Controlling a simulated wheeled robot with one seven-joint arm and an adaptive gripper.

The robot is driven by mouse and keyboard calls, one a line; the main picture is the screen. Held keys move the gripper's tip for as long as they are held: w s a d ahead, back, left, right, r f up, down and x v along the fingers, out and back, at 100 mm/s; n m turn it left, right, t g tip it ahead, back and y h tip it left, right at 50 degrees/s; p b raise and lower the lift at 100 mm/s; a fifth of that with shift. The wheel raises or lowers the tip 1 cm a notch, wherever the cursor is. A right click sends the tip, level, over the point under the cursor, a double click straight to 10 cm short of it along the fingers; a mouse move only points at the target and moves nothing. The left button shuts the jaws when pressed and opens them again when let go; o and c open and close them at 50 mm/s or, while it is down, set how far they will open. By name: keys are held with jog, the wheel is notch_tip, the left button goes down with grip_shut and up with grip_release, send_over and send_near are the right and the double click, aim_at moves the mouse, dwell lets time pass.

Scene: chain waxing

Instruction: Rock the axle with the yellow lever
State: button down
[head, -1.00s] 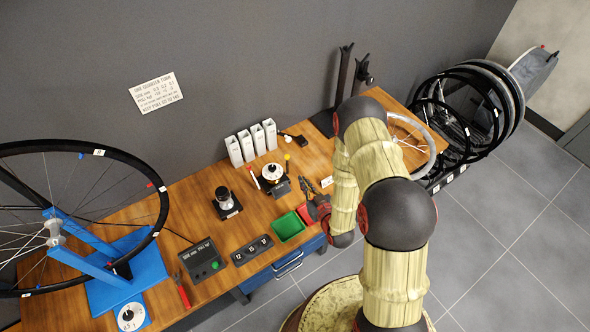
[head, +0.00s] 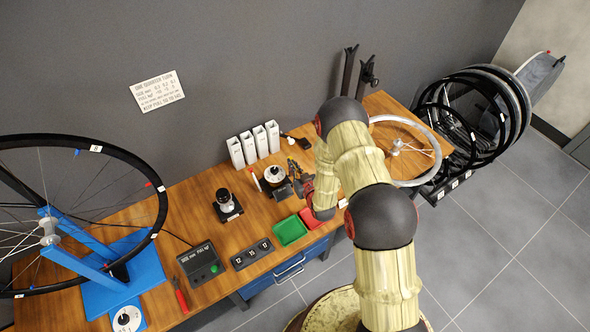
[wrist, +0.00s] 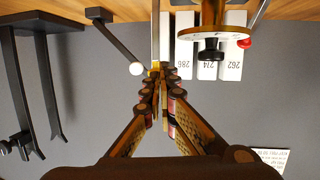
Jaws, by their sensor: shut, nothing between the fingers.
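The axle device (head: 275,175), with a pale round disc on a dark base, stands on the wooden bench. In the wrist view its gold-rimmed disc (wrist: 210,33) with a black knob shows at the upper right. A narrow grey bar with a yellow tip (wrist: 155,68), apparently the yellow lever, shows just beyond my fingertips. My gripper (wrist: 160,92) is shut and empty, its fingertips close to that yellow tip; I cannot tell whether they touch. In the head view my gripper (head: 297,181) is just right of the device, and the lever is not clearly seen there.
Several white numbered boxes (head: 250,149) stand behind the device. Green (head: 290,230) and red trays lie in front. A wheel (head: 393,147) lies at right.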

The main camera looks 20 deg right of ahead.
dwell(0.3)
jog(key=w+g, duration=0.1)
jog(key=w+a, duration=0.1)
jog(key=w, duration=0.1)
jog(key=w+g, duration=0.1)
jog(key=w, duration=0.1)
jog(key=shift+w+a+r+g+h, duration=0.2)
jog(key=shift+a+g+h, duration=0.1)
jog(key=shift+a, duration=0.1)
jog(key=shift+s+f, duration=0.15)
dwell(0.6)
